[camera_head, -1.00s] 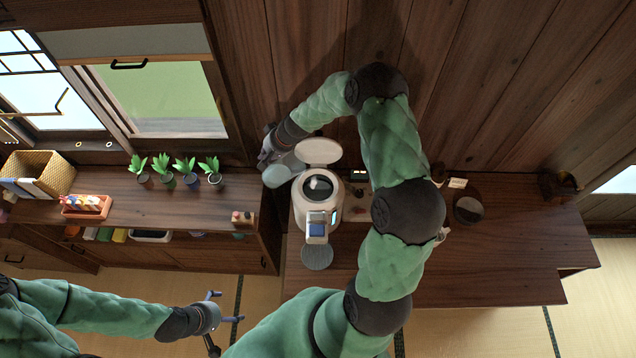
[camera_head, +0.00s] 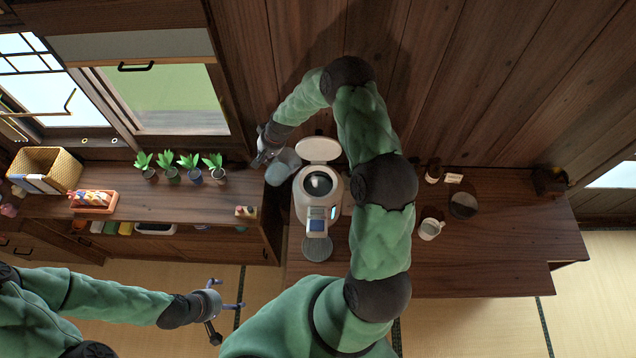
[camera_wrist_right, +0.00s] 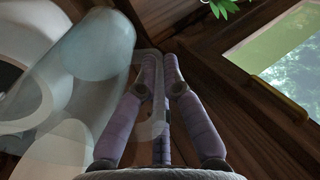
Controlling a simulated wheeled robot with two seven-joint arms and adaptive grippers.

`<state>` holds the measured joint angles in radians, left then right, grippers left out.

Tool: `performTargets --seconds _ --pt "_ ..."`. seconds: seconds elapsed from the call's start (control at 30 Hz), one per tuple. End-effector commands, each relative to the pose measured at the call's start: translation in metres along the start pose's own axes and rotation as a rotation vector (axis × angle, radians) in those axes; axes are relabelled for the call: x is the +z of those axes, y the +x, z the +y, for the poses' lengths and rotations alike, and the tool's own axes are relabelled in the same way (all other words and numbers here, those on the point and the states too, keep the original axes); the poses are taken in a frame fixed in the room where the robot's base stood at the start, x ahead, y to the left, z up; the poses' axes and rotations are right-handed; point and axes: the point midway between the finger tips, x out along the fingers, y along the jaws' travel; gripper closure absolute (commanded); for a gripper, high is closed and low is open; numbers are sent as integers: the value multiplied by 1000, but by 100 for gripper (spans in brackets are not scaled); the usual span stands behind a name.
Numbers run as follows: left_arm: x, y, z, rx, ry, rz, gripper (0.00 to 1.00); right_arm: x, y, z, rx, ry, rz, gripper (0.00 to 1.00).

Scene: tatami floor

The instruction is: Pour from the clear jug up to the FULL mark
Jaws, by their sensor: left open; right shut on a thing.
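The clear jug (camera_head: 284,165) is held at the upper left of the white pot machine (camera_head: 304,207), by its raised lid (camera_head: 318,149). My right gripper (camera_head: 268,151) is shut on the jug's handle. In the right wrist view the see-through jug (camera_wrist_right: 103,48) is beside the fingers (camera_wrist_right: 172,70) and partly overlaps the white pot. The jug looks tilted, but I cannot tell how far. The pot's round opening shows a pale spot inside. I cannot make out the FULL mark or a water level. My left gripper (camera_head: 232,306) is open and empty, low over the floor.
Potted plants (camera_head: 190,168) line the left cabinet. My right arm arches over the counter. The counter's right part has free room.

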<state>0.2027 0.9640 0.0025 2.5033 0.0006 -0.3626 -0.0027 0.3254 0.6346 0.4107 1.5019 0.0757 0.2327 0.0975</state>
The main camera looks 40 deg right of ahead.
Motion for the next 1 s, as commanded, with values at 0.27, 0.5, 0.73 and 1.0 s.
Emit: performTargets --seconds 0.27,0.5,0.73,1.0 --pt "0 3 -1 0 0 0 0 2 25 4 49 1 -23 100" --pt "-1 10 -4 0 0 0 0 4 50 7 113 0 -52 100" --pt "-1 28 -10 0 0 0 0 4 69 10 183 3 -78 100" --pt "-2 52 -18 0 0 0 0 5 87 13 248 6 -102 100"
